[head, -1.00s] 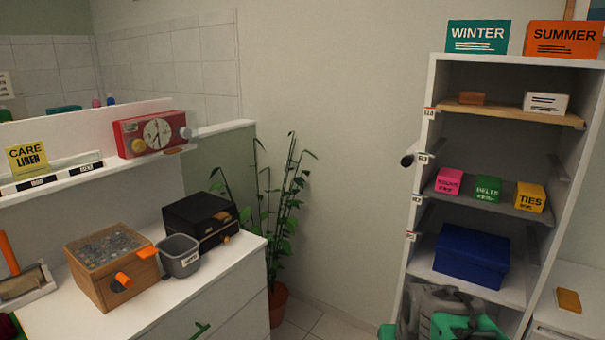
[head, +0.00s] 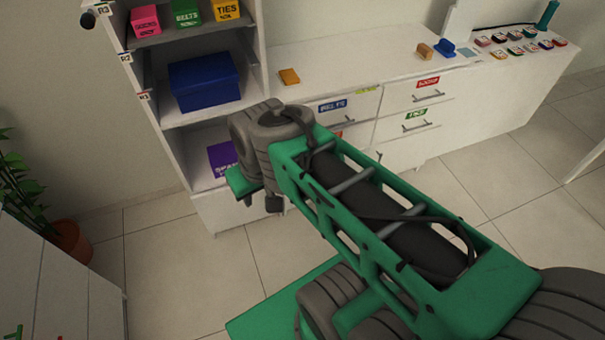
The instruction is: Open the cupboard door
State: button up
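I cannot make out a cupboard door for certain. The tall open shelf unit (head: 170,127) stands at the upper left of the head view, with a white front panel (head: 222,213) at its bottom. My arm reaches from the lower right toward this unit and covers part of its lower right side. My gripper (head: 262,198) appears only as small dark and green parts below the wrist, in front of the white panel. Its fingers are mostly hidden, so whether it is open or shut does not show.
A blue box (head: 204,82) and a purple box (head: 222,158) sit on the shelves. A white counter (head: 345,62) with labelled drawers (head: 415,90) runs to the right. A potted plant (head: 68,238) stands at left. Tiled floor (head: 490,185) is free at right.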

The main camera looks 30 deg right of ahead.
aim_at(218, 209)
jog(key=z, duration=0.45)
jog(key=k, duration=0.8)
jog(key=u, duration=1.2)
